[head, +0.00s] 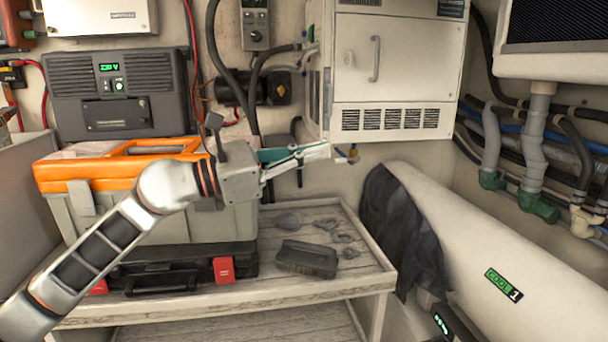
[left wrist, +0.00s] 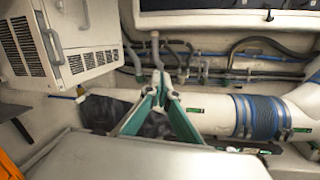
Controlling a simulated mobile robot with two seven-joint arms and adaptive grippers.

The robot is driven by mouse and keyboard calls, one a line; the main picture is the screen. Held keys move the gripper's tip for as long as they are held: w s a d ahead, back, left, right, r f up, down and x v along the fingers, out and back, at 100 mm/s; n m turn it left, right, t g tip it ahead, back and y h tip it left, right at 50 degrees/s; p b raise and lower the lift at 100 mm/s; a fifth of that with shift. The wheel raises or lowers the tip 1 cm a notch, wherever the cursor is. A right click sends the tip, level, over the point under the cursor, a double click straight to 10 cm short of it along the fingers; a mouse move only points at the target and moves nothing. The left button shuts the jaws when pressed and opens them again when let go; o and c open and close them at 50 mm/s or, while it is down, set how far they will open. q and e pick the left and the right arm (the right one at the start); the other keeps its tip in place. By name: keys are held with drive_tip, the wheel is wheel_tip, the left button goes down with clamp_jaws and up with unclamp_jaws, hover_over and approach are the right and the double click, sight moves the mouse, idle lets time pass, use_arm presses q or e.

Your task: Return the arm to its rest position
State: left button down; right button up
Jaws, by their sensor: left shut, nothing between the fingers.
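My left arm comes in from the left in the head view. Its gripper (head: 318,152) points to the right, above the wooden table and in front of the white cabinet. The fingers are together with nothing between them. In the left wrist view the green-sided fingers (left wrist: 163,92) converge to a closed tip, in front of the wall pipes and the white duct. My right gripper does not show in either view.
An orange-lidded toolbox (head: 88,170) stands on a black case (head: 190,272) behind my forearm. A white cabinet (head: 400,75) and a white duct (head: 475,225) with dark cloth (head: 395,225) lie beyond.

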use_arm(q)
drive_tip(key=s+a+f+n+t+y, duration=0.1)
drive_tip(key=a+f+n+t+y, duration=0.3)
drive_tip(key=f+n, duration=0.8)
drive_tip(key=s+a+f+n+t+y, duration=0.1)
drive_tip(key=a+f+n+t+y, duration=0.3)
drive_tip(key=f+n, duration=0.75)
drive_tip(key=s+a+f+n+t+y, duration=0.1)
drive_tip(key=a+f+n+t+y, duration=0.15)
drive_tip(key=a+f+n, duration=0.65)
drive_tip(key=s+a+f+n+g+y, duration=0.2)
drive_tip(key=s+f+n, duration=0.5)
drive_tip(key=s+f, duration=0.5)
drive_tip(key=s+a+f+n+g+y, duration=0.3)
drive_tip(key=s+f+n, duration=0.5)
drive_tip(key=f, duration=1.2)
drive_tip(key=s+g, duration=0.1)
drive_tip(key=s, duration=0.2)
drive_tip(key=shift+s+g, duration=0.35)
